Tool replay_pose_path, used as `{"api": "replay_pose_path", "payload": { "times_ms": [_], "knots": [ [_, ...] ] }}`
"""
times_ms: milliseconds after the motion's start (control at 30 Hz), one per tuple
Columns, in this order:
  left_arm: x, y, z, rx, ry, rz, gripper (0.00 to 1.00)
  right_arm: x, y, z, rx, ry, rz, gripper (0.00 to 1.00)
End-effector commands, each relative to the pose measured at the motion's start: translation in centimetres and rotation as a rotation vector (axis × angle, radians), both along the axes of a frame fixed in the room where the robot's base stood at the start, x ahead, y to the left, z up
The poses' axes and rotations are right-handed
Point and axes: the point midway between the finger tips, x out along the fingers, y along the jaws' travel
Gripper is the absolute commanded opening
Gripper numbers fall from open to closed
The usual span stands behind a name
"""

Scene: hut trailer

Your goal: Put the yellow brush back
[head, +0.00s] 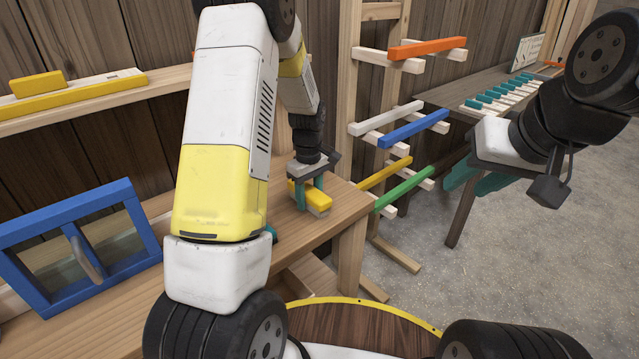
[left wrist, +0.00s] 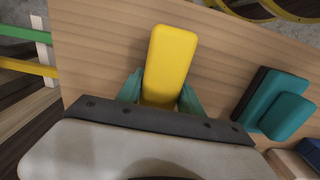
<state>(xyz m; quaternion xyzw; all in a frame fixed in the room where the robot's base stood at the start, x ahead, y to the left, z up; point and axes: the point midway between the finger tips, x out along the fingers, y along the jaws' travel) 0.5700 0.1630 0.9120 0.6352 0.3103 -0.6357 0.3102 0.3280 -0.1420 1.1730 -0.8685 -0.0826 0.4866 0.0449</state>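The yellow brush (head: 309,195), a yellow block with a pale underside, is at the right end of the wooden workbench in the head view. My left gripper (head: 309,190) points down over it with a teal finger at each side. In the left wrist view the brush's yellow top (left wrist: 168,65) sits between the two fingers (left wrist: 160,95), with no clear gap at either side. I cannot tell whether its underside touches the bench. My right gripper (head: 467,176) is off to the right, away from the bench; its fingertips are partly hidden and their spacing is unclear.
A teal brush (left wrist: 286,117) lies on the bench (left wrist: 225,60) beside my left gripper. A blue frame (head: 75,245) stands at the bench's left. A wall shelf (head: 110,91) holds a yellow block (head: 37,85). A rack with coloured bars (head: 427,48) stands right of the bench.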

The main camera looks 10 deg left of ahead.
Motion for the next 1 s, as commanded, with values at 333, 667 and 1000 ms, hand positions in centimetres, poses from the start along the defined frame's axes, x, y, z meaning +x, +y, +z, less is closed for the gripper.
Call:
{"api": "replay_pose_path", "payload": {
  "times_ms": [333, 667, 1000],
  "knots": [
    [0.0, 0.0, 0.0, 0.0, 0.0, 0.0, 0.63, 0.0, 0.0, 0.0, 0.0, 0.0, 0.0, 0.36],
    [0.1, 0.0, 3.7, -0.001, -0.006, -0.001, 0.63, 0.0, 0.0, 0.0, 0.0, 0.0, 0.0, 0.36],
    [0.1, 0.0, 10.5, -0.001, -0.004, -0.001, 0.63, 0.0, 0.0, 0.0, 0.0, 0.0, 0.0, 0.36]
  ]
}}
